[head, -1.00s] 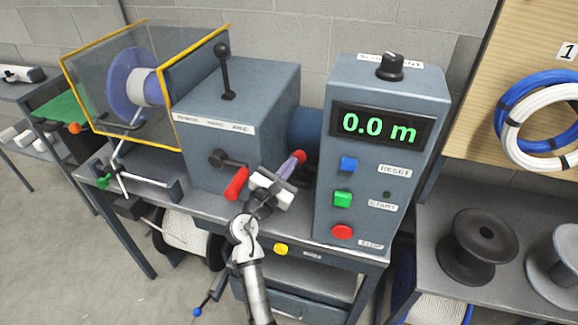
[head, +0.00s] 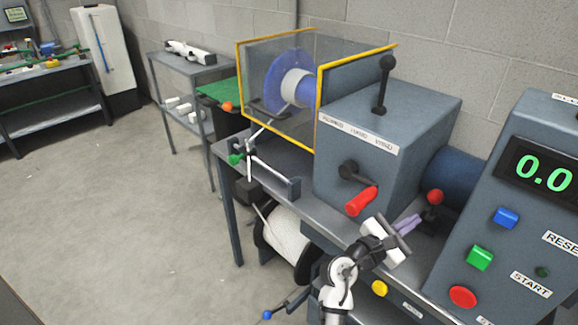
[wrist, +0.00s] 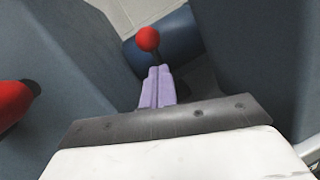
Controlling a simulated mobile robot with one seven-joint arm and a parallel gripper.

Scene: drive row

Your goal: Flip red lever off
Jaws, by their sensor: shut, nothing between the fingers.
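A small lever with a red ball knob (head: 435,197) stands on a dark base between the grey winder box and the display cabinet. The knob also shows in the wrist view (wrist: 148,39), just beyond my fingertips, its dark stem running down behind them. My gripper (head: 415,219) is shut and empty, its purple fingers pointing at this lever. In the wrist view its fingertips (wrist: 158,68) overlap the lower stem; I cannot tell if they touch. A red crank grip (head: 361,201) sits on the winder box front, left of my gripper.
The grey winder box (head: 385,125) has a black-knobbed lever (head: 383,85) on top. The display cabinet (head: 530,235) stands close on the right, with blue, green and red buttons. A yellow-edged clear guard (head: 290,80) encloses a blue spool. Open floor lies at left.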

